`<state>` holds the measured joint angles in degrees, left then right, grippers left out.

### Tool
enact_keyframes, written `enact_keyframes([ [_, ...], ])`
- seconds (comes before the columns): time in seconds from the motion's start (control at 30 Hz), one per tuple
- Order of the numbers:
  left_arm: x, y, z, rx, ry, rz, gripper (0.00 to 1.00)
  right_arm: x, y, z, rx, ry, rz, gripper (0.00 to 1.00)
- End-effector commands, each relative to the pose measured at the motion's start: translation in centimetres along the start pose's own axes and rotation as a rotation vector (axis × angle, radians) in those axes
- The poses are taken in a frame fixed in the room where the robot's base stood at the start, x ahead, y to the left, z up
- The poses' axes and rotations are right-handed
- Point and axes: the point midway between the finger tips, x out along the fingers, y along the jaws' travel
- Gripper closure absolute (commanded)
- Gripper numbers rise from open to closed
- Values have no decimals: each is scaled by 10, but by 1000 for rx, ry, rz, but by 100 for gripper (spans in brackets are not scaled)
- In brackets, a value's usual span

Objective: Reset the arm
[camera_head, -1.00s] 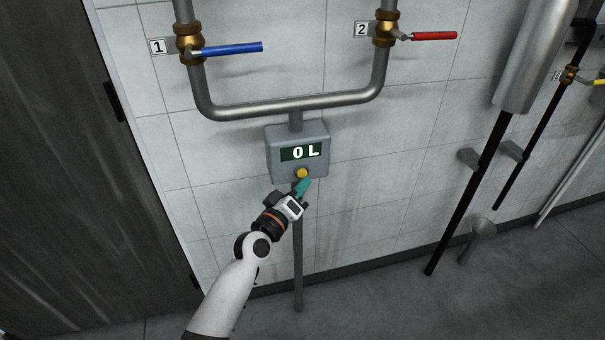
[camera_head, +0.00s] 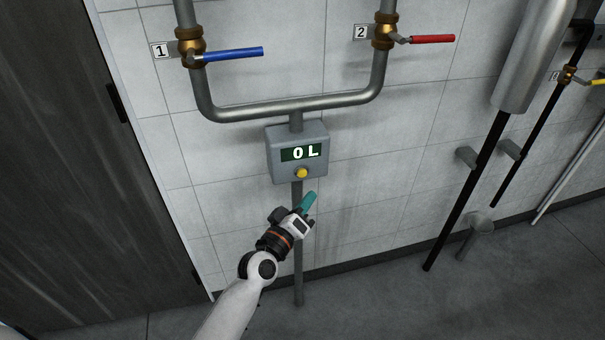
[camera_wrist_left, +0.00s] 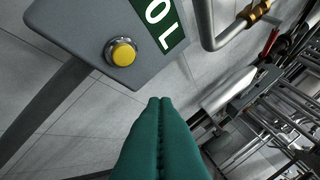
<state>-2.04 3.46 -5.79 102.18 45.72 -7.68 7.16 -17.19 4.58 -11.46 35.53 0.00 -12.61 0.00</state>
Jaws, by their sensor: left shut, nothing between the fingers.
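My left gripper (camera_head: 309,201) has teal fingers that are shut and empty. In the head view it is below and slightly right of the grey meter box (camera_head: 297,139), apart from it. My right gripper is not in view.
Valve 1 has a blue handle (camera_head: 232,54) and valve 2 has a red handle (camera_head: 433,39), both on the U-shaped pipe (camera_head: 290,107) above the box. A dark door (camera_head: 70,170) is at the left. Black pipes (camera_head: 466,192) stand to the right.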

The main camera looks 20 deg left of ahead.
Motion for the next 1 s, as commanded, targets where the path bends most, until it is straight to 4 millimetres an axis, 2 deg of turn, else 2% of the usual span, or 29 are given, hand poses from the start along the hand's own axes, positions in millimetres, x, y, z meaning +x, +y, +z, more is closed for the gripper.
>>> enact_keyframes([
  [0.37, 0, 2, -2, 3, 4, 5, 100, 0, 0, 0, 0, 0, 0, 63],
  [0.47, -3, 18, -17, 24, 37, 41, 100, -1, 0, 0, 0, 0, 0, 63],
  [0.57, -13, 54, -50, 75, 113, 119, 100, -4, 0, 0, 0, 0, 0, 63],
  [0.67, -38, 104, -98, 150, 231, 225, 100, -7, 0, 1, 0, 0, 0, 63],
  [0.77, -74, 154, -146, 232, 365, 325, 100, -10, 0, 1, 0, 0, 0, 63],
  [0.87, -120, 197, -191, 309, 505, 410, 100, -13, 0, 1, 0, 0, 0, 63],
  [0.97, -175, 235, -230, 385, 650, 484, 100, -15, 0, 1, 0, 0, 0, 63],
  [1.0, -199, 248, -244, 414, 710, 510, 100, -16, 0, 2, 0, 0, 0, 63],
])
